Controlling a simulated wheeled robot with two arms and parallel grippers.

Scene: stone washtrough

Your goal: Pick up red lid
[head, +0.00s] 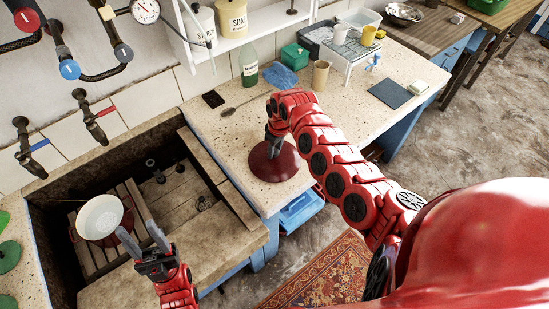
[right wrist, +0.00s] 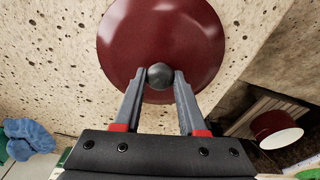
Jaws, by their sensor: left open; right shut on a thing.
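The red lid (head: 285,165) is a dark red disc over the speckled counter near its front edge, beside the stone trough. In the right wrist view the lid (right wrist: 185,35) shows its round dark knob (right wrist: 160,76). My right gripper (right wrist: 160,77) is shut on that knob, one finger on each side; it also shows in the head view (head: 273,148). I cannot tell whether the lid rests on the counter or is just above it. My left gripper (head: 136,230) is open and empty over the trough, right of a white-lined red pot (head: 100,216).
The stone trough (head: 215,238) has a wooden slatted bottom. Behind the lid are a green bottle (head: 249,68), a blue cloth (head: 281,78) and a tan cup (head: 321,75). A dark mat (head: 390,93) lies farther right.

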